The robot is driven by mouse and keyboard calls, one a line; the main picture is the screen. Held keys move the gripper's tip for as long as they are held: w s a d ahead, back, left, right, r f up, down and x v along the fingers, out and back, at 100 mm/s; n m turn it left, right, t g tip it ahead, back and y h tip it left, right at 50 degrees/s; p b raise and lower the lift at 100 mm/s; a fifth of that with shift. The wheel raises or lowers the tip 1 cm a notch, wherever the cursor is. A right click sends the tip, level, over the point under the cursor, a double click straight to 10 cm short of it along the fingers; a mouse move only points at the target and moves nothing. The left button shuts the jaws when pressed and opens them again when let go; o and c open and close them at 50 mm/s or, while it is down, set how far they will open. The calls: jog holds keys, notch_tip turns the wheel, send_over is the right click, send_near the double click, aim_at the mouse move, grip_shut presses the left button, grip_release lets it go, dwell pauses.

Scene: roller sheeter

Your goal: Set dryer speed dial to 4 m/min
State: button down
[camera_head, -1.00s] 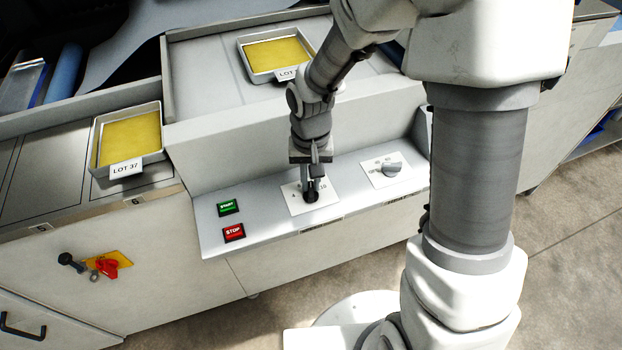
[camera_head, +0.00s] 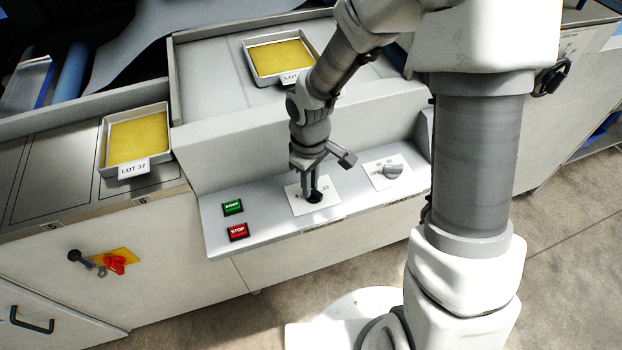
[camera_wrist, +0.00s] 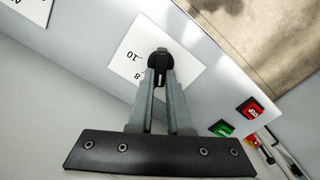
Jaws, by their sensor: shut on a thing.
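The black speed dial (camera_head: 315,198) sits on a white label plate (camera_head: 297,205) on the sloped control panel. It also shows in the wrist view (camera_wrist: 160,53) as a round black knob at the tips of my fingers. My gripper (camera_head: 312,192) is shut on the dial, with one finger on each side; the wrist view (camera_wrist: 160,76) shows this grip. The plate carries a 4 on its left in the head view, and 8 and 10 appear upside down in the wrist view. The fingers cover part of the scale, and I cannot read the dial's setting.
A green START button (camera_head: 232,207) and a red STOP button (camera_head: 237,232) lie left of the dial. A grey knob (camera_head: 393,171) on another plate lies to the right. A raised housing wall (camera_head: 220,150) stands behind the panel. Trays (camera_head: 107,165) (camera_head: 250,70) with yellow contents sit above.

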jog(key=n, duration=0.1)
jog(key=n+p, duration=0.1)
jog(key=n, duration=0.1)
jog(key=shift+s+a+r+n, duration=0.1)
jog(key=shift+r+n, duration=0.05)
jog(key=shift+n, duration=0.15)
jog(key=shift+s+n+p, duration=0.15)
jog(key=shift+n+p, duration=0.7)
jog(key=shift+n, duration=0.85)
jog(key=c, duration=0.9)
grip_release()
jog(key=shift+o, duration=0.2)
notch_tip(320, 180, up, 17)
jog(key=p, duration=0.3)
jog(key=shift+r, duration=0.2)
